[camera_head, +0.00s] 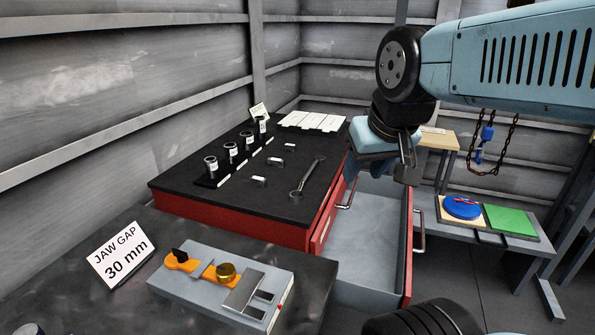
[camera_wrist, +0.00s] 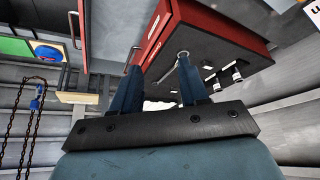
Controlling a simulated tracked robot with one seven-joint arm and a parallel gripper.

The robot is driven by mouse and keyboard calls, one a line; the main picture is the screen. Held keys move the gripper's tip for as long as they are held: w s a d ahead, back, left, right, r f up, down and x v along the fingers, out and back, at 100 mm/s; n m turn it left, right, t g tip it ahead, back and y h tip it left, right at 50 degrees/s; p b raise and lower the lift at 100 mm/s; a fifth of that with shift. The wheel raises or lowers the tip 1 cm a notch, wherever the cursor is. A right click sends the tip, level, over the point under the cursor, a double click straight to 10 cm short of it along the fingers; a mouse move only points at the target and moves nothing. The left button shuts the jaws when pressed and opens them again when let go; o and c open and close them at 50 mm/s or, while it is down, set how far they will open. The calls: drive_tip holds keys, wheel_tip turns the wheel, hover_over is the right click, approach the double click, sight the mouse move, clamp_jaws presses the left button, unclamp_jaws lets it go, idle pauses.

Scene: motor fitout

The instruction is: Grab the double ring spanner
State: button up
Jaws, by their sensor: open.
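The double ring spanner (camera_head: 307,178) is a grey metal bar with a ring at each end. It lies flat on the black top of the red tool cabinet (camera_head: 240,225), near the drawer side. In the wrist view one ring and part of the shaft of the spanner (camera_wrist: 171,68) show between and beyond my fingers, partly hidden by the right finger. My gripper (camera_head: 376,178) is open and empty, above and to the right of the cabinet top, over the open drawer side. Its two blue fingers also show in the wrist view (camera_wrist: 157,62), apart from the spanner.
White cards (camera_head: 312,121) lie at the back. An open drawer (camera_head: 370,245) juts out on the right. A grey vise-like fixture (camera_head: 220,283) and a "JAW GAP 30 mm" sign (camera_head: 121,254) stand in front.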

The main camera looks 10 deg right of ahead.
drive_tip(key=m+g+h, duration=0.2)
drive_tip(key=m+h, duration=0.1)
drive_tip(key=m, duration=0.4)
hover_over(309, 170)
drive_tip(key=s+a, duration=0.2)
drive_tip(key=f, duration=1.4)
drive_tip(key=shift+w+d, duration=0.1)
drive_tip(key=shift+d, duration=0.1)
drive_tip(key=shift+x, duration=2.7)
drive_tip(key=shift+c, duration=0.2)
clamp_jaws()
